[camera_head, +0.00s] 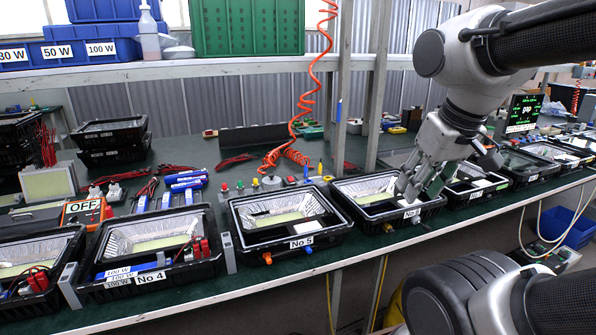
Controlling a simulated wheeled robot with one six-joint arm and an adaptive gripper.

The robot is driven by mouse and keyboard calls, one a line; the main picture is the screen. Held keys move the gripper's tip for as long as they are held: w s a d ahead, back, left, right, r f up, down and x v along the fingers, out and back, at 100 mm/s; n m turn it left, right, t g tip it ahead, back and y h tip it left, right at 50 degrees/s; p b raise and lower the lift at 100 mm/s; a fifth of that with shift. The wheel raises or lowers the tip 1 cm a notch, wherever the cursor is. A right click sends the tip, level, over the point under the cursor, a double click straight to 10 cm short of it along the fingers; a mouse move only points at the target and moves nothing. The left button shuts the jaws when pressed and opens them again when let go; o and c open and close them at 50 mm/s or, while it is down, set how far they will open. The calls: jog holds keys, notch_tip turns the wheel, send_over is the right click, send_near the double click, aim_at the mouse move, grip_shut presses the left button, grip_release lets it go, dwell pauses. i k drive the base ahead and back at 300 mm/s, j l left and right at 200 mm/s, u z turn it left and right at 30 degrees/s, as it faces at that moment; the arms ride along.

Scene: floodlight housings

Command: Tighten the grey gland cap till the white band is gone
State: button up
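My gripper (416,194) points down over the right front part of an open black floodlight housing (364,214), right of the housing labelled No 5. Its fingers are small in view, and I cannot tell how far apart they are or whether anything is between them. They partly cover the white label (412,212) on that housing's front. A small orange gland (388,228) shows on the front wall below. I cannot make out a grey gland cap or a white band; they may be hidden or too small.
Housing No 5 (333,228) has orange and blue fittings on its front. Housing No 4 (112,287) stands further left. More housings line the bench to the right. A coiled orange hose (303,105) hangs behind. A dark screen (524,113) with green text stands at right.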

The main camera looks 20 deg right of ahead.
aim_at(415, 220)
jog(key=i+l+z, duration=0.2)
jog(key=l+z, duration=0.2)
jog(key=i+l+z, duration=0.2)
jog(key=z, duration=0.25)
